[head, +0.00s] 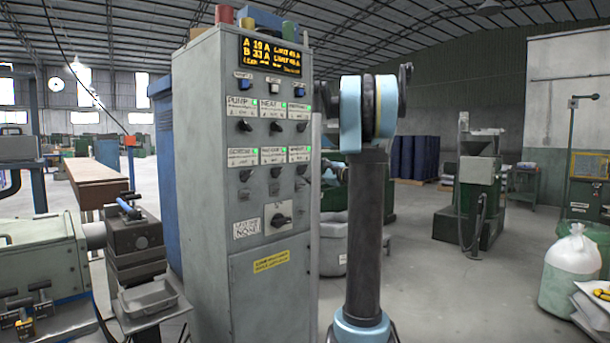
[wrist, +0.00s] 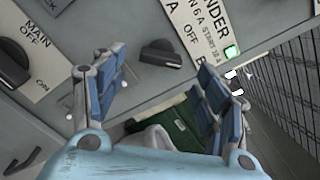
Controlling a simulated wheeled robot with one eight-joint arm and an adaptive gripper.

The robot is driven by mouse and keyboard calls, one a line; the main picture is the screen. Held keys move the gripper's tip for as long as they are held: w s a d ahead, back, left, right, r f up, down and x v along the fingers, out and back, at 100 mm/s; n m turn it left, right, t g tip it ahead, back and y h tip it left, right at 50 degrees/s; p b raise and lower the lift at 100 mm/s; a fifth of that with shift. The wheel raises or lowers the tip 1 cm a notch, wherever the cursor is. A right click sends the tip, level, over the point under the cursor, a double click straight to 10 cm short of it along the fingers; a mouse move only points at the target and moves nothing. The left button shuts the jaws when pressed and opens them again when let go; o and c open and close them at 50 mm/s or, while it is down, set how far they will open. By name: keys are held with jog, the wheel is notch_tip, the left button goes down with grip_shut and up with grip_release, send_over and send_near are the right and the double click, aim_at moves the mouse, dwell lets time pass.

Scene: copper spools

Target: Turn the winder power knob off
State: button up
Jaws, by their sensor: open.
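The winder power knob (wrist: 160,53) is a black bar knob on the grey panel, below a white plate ending in "NDER" (wrist: 207,28) marked A, OFF and B. The knob's bar lies slantwise to the plate; which end points is unclear. A green lamp (wrist: 232,52) glows at the plate's corner. In the head view the knob (head: 301,170) is at the right of the lower row. My gripper (wrist: 160,92) is open and empty, with blue-padded fingers. The knob appears between and beyond the fingertips, apparently untouched. In the head view my arm largely hides my gripper.
A "MAIN OFF" plate with a black knob (wrist: 10,68) is close by, and shows low on the cabinet (head: 281,221). Other knobs, such as the pump knob (head: 243,125), share the panel. Open floor lies right of the cabinet, before a green machine (head: 478,200).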

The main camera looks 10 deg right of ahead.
aim_at(305, 170)
jog(key=shift+x, duration=2.45)
jog(key=shift+c, duration=0.6)
jog(key=c, duration=0.9)
